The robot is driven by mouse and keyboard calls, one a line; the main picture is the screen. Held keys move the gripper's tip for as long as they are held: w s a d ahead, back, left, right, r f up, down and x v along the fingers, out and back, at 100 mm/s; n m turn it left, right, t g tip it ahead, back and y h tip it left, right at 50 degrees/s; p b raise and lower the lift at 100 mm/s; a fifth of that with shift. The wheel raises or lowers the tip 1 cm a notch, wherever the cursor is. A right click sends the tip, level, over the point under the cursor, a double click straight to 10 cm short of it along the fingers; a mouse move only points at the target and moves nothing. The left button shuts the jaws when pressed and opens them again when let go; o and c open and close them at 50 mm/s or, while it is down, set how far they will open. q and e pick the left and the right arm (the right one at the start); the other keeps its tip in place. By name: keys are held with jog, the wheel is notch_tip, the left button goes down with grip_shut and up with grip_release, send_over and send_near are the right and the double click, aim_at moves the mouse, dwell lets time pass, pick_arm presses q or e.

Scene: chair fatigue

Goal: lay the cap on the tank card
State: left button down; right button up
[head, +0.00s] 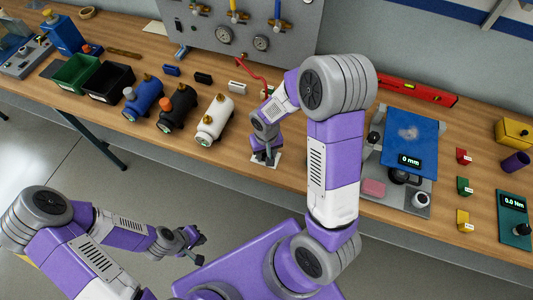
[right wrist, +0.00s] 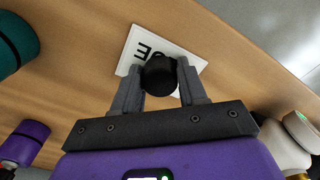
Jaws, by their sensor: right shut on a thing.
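A black cap (right wrist: 160,76) is between the fingertips of my right gripper (right wrist: 162,80), which is shut on it. The cap is over a white card (right wrist: 192,62) with black letters on the bench; part of the lettering is hidden by the cap and fingers. I cannot tell whether the cap touches the card. In the head view my right gripper (head: 265,156) points down at the card (head: 277,161), and the cap is hidden there. My left gripper (head: 192,241) is empty, with its fingers apart, away from the bench over the floor.
Blue (head: 142,101), black (head: 177,107) and white (head: 214,119) tanks lie left of the card. A scale-like device with a blue plate (head: 409,138) stands to the right. A gauge panel (head: 240,25) stands behind. The bench's front edge is close to the card.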

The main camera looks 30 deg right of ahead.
jog(key=shift+s+a+f, duration=0.1)
jog(key=shift+s+f, duration=0.3)
jog(key=shift+f, duration=0.15)
jog(key=o, duration=1)
jog(key=shift+c, duration=0.2)
jog(key=shift+o, duration=0.2)
jog(key=shift+w+r+p, duration=0.15)
jog(key=shift+r+p, duration=0.4)
jog(key=shift+p, duration=0.1)
notch_tip(320, 180, up, 12)
jog(key=p, duration=0.2)
jog(key=shift+w, duration=0.3)
jog(key=shift+r, duration=0.1)
